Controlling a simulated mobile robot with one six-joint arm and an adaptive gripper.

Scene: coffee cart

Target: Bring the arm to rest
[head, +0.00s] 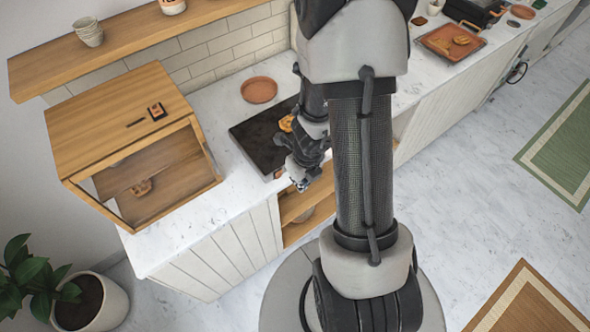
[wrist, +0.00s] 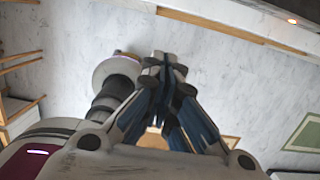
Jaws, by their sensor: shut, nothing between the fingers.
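My gripper (head: 302,184) shows in the head view above the counter's front edge, beside a black slab (head: 250,139). It points downward and holds nothing. In the wrist view its fingers (wrist: 165,62) are together, with the pale floor behind them. My arm crosses the middle of the head view and hides part of the counter. A golden-brown item (head: 286,123) shows on the slab, partly behind my arm.
A wooden case (head: 120,95) with a clear front stands on the marble counter (head: 215,105), left of my gripper. A terracotta plate (head: 259,90) lies behind the slab. An orange tray (head: 470,56) with baked goods is at the right. The right floor is open, with rugs (head: 530,305).

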